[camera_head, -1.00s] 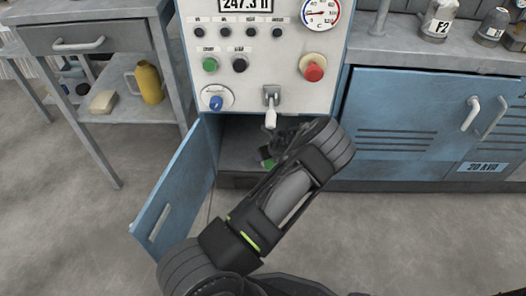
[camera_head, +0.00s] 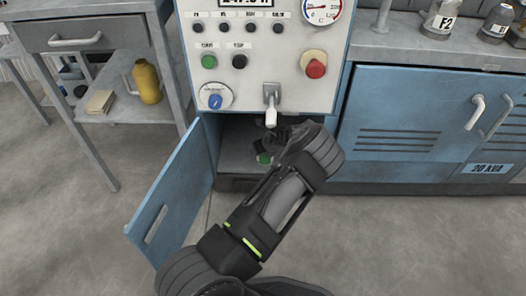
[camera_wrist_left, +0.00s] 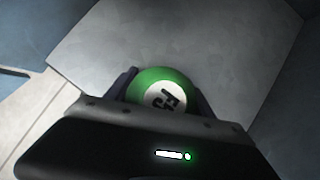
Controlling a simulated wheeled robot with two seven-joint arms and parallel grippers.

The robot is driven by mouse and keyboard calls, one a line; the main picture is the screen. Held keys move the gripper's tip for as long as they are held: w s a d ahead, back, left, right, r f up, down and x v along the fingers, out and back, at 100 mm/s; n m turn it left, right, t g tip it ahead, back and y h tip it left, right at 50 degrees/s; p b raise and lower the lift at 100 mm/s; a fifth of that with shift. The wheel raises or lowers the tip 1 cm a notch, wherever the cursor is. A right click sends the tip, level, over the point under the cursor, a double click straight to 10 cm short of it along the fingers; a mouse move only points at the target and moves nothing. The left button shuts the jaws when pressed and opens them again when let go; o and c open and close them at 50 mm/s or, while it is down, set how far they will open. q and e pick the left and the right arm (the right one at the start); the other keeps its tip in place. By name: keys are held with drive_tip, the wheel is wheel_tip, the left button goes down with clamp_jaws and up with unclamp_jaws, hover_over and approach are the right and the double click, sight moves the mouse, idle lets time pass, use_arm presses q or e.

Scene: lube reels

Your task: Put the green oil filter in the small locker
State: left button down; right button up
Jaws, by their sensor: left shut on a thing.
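The green oil filter (camera_wrist_left: 163,88) sits between the two fingers of my left gripper (camera_wrist_left: 165,95) in the left wrist view, its round end with a white label facing the camera. My left gripper is shut on it. In the head view a bit of the green filter (camera_head: 264,158) shows inside the small locker opening, beside my left gripper (camera_head: 272,150), which my arm partly hides. The small locker (camera_head: 232,148) is under the control panel, with its blue door (camera_head: 172,190) swung open to the left. My right gripper is not in view.
The control panel (camera_head: 265,60) with a lever (camera_head: 270,112) stands just above the opening. Closed blue cabinets (camera_head: 415,125) are to the right. A shelf table with a yellow jug (camera_head: 147,82) is to the left.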

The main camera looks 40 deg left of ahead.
use_arm(q)
drive_tip(key=shift+c, duration=1.8)
unclamp_jaws()
drive_tip(key=shift+s+d+r+p, duration=0.1)
drive_tip(key=shift+d+r+p, duration=0.1)
drive_tip(key=shift+r+p, duration=0.25)
drive_tip(key=p+v, duration=0.3)
drive_tip(key=v, duration=0.3)
drive_tip(key=shift+r, duration=0.1)
drive_tip(key=shift+s+d+r, duration=0.1)
drive_tip(key=shift+d, duration=0.05)
